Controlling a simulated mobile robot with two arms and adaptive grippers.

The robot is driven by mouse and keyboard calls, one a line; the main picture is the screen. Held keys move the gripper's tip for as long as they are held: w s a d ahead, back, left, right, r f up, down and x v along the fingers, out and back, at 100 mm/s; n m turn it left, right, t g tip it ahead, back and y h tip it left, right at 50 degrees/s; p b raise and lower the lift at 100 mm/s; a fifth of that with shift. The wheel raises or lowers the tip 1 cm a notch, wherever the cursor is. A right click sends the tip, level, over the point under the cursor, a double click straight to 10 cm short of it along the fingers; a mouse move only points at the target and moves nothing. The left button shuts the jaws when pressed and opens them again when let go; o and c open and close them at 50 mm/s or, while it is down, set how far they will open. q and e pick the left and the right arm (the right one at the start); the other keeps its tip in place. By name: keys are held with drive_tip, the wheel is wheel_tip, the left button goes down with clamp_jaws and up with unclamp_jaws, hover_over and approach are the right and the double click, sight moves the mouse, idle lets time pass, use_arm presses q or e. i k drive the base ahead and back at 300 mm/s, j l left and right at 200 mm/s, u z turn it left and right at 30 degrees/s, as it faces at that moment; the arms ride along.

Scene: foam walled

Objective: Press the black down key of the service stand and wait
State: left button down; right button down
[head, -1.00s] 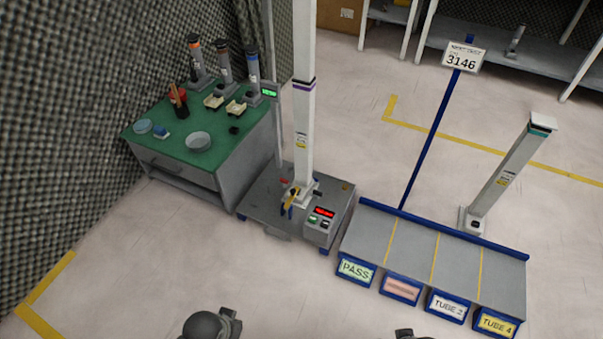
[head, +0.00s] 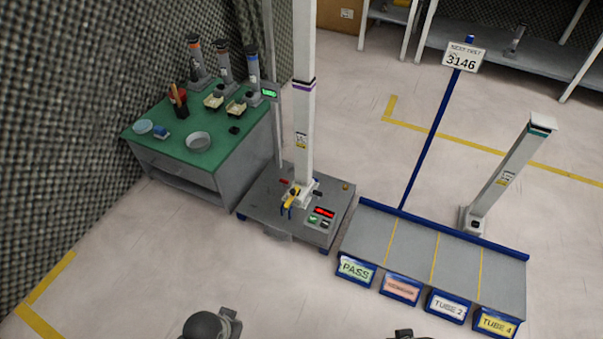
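The service stand (head: 262,207) is a low grey platform at the centre of the head view. A tall white tube with a purple band (head: 304,110) stands upright on it, with a yellow-handled part at its foot. At the platform's front right corner is a key panel with a lit red display (head: 324,212). Below the display are a green key (head: 313,219) and a dark key (head: 324,224), too small to read. Dark parts of my arms show at the bottom edge, well short of the stand. No gripper fingers are visible.
A green-topped bench (head: 185,150) with bowls and upright tubes stands left of the stand. Floor in front is clear.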

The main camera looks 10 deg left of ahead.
sight(325, 224)
drive_tip(key=i+j, duration=0.35)
drive_tip(key=j, duration=0.15)
drive_tip(key=i+j, duration=0.35)
drive_tip(key=j, duration=0.15)
drive_tip(key=i+j, duration=0.35)
drive_tip(key=j, duration=0.2)
drive_tip(key=z, duration=1.2)
